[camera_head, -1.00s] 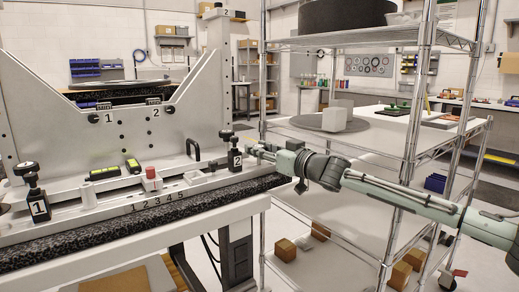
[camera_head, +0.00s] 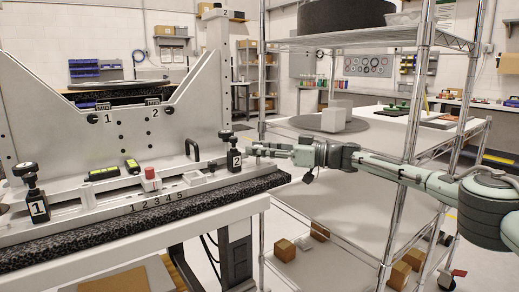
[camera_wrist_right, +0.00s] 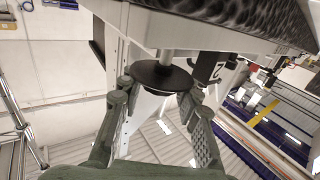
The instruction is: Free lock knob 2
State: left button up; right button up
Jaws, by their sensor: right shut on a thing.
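The lock 2 block (camera_head: 236,160) is dark, carries a white "2" label and stands upright at the right end of the long grey fixture (camera_head: 120,205), with a black knob head on top. My right gripper (camera_head: 258,151) reaches it from the right. In the right wrist view a round black knob (camera_wrist_right: 160,77) on a short grey stem sits between the fingertips, and the right gripper (camera_wrist_right: 160,100) is shut on it. The "2" label (camera_wrist_right: 217,72) shows just beside it. The head view hides most of this contact. My left gripper is not in view.
A wire shelf rack (camera_head: 410,120) stands close on the right, with its posts near my right arm. Lock 1 (camera_head: 36,205) stands at the fixture's left end. A black handle (camera_head: 192,149) and a red-topped button (camera_head: 150,178) stand between the two locks.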

dwell(0.4)
jog(key=o, duration=1.2)
jog(key=shift+c, duration=0.2)
notch_tip(320, 180, up, 10)
